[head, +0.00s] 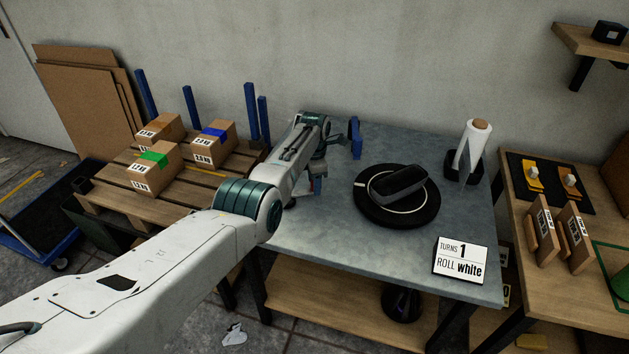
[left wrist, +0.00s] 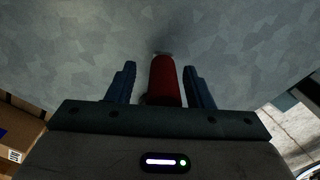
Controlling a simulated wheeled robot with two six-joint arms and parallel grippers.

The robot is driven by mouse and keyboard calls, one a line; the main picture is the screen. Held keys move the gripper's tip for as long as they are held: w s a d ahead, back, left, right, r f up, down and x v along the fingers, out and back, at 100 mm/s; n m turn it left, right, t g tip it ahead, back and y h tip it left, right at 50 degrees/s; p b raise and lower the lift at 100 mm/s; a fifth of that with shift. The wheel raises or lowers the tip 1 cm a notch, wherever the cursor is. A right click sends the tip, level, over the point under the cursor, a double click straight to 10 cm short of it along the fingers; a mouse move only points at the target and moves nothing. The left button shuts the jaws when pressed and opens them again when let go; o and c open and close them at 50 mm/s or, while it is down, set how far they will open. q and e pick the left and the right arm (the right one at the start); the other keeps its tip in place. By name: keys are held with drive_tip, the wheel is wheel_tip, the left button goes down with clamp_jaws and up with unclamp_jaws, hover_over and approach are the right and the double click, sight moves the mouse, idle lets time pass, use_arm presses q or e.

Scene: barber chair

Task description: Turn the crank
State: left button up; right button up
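A red upright handle (left wrist: 164,82), apparently the crank's grip, stands between the two blue fingers of my left gripper (left wrist: 165,85) in the left wrist view. Gaps show beside it, so the gripper is open around it. In the head view the left gripper (head: 336,160) is over the left part of the grey table (head: 330,245), and my arm hides most of the crank. A black round turntable (head: 365,209) with a white ring carries a dark oblong object (head: 398,182). A sign (head: 460,261) reads "TURNS 1 ROLL white". My right gripper is not in view.
A white roll (head: 472,148) stands in a black holder (head: 462,176) at the table's back right. A pallet (head: 110,195) with several cardboard boxes is at the left. A wooden bench (head: 560,290) stands at the right. The table's front middle is clear.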

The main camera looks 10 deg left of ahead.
use_arm(q)
drive_tip(key=shift+d, duration=0.1)
drive_tip(key=shift+r, duration=0.3)
wheel_tip(320, 180, up, 10)
drive_tip(key=shift+f, duration=0.25)
drive_tip(key=shift+r, duration=0.4)
